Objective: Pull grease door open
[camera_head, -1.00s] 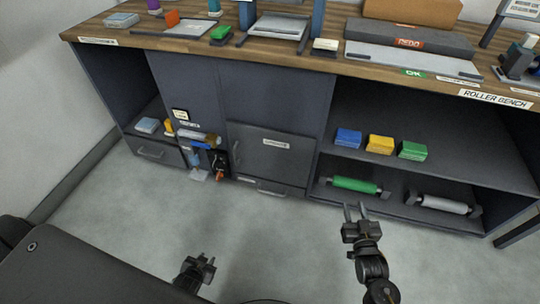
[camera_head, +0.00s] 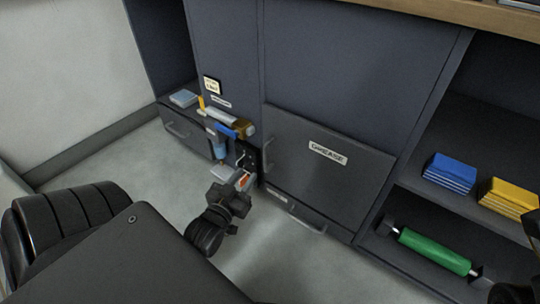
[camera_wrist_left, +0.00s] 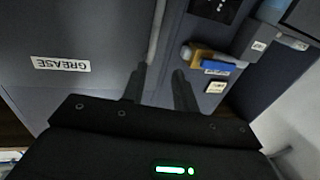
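The grease door (camera_head: 325,185) is a dark grey panel with a white GREASE label, and it looks closed flush in the bench front. Its vertical handle (camera_head: 267,155) is at the door's left edge. My left gripper (camera_head: 242,178) is just left of and below the handle. The label (camera_wrist_left: 61,64) shows upside down there. Only dark parts of my right arm show at the right edge; its fingers are not clear.
Left of the door hang tools, including a blue and tan one (camera_head: 228,128). A green roller (camera_head: 435,250) and blue blocks (camera_head: 450,172) are on the right shelves.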

